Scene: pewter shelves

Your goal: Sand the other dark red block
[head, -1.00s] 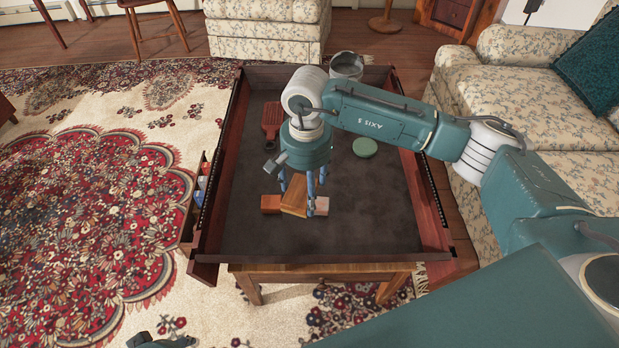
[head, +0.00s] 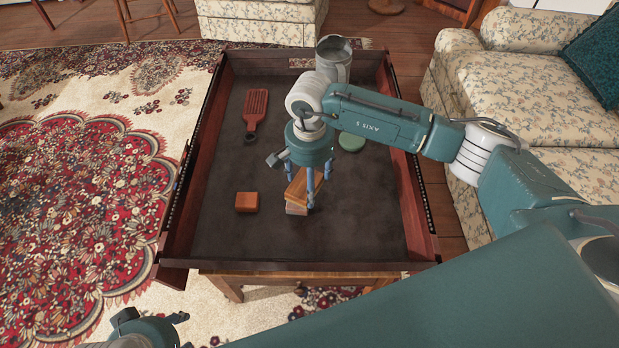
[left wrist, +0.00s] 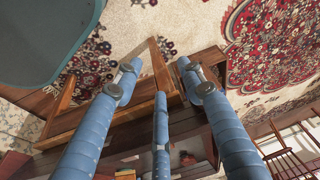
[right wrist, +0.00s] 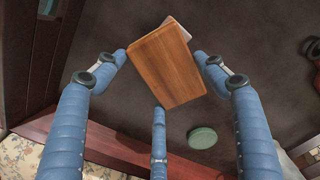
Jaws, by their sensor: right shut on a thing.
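My right gripper (head: 308,187), on the arm from the right, is shut on a wooden block (head: 302,190). In the right wrist view the wooden block (right wrist: 167,65) sits tilted between the fingers (right wrist: 160,85). A pale pinkish block (head: 297,209) is under its near end; its corner (right wrist: 180,27) shows in the right wrist view. An orange-red block (head: 247,202) lies apart to the left on the tray floor. No block looks plainly dark red. My left gripper (left wrist: 160,80) is open and empty, fingers apart, outside the tray.
The wide tray (head: 193,180) has raised dark red walls and a dark floor. It holds a red slotted tool (head: 256,108), a green disc (head: 351,142) and a grey metal mug (head: 334,60) at the back. A floral sofa (head: 500,75) stands to the right.

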